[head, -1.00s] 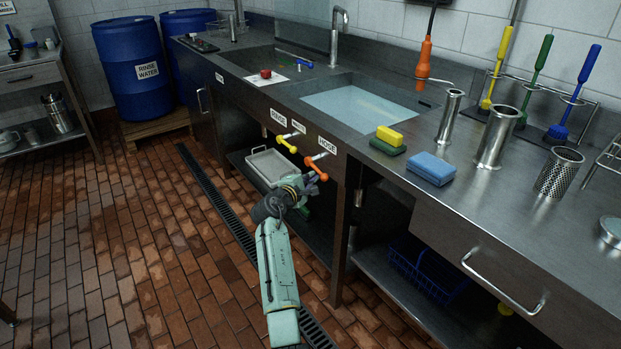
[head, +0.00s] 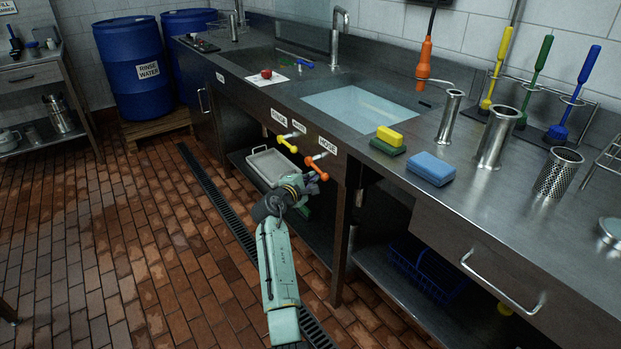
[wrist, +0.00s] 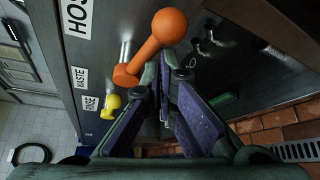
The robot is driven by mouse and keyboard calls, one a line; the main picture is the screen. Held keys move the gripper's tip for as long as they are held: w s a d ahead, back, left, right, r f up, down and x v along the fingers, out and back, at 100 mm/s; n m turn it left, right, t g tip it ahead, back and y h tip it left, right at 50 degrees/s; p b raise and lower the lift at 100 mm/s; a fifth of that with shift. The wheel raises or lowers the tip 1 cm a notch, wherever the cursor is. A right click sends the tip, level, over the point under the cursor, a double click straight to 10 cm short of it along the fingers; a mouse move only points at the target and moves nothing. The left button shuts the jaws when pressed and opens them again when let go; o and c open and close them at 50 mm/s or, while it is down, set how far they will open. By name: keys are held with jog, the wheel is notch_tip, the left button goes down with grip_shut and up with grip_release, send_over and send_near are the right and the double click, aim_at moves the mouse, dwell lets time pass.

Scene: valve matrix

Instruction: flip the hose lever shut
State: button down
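The hose lever (head: 315,167) is orange with a ball end and sits under the HOSE label on the sink front. It sticks out and slants down to the right in the head view. In the wrist view the orange lever (wrist: 152,47) lies just past my fingertips, its ball uppermost. My gripper (head: 314,184) is directly below the lever's ball. In the wrist view my gripper (wrist: 163,72) shows two purple-padded fingers with a narrow gap between them and nothing clearly held. I cannot tell whether a fingertip touches the lever.
A yellow lever (head: 288,143) sits left of the hose lever. A grey tray (head: 270,166) lies on the shelf below. A table leg (head: 341,225) stands right of my arm. Sponges (head: 431,168) lie on the counter above. The tiled floor to the left is clear.

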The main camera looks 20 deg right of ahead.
jog(key=shift+f, duration=0.1)
jog(key=s+a+r+b, duration=0.1)
jog(key=s+a+b, duration=0.2)
jog(key=a, duration=0.5)
jog(key=shift+s+a+r+b, duration=0.2)
jog(key=shift+a+b, duration=0.2)
jog(key=shift+b, duration=0.15)
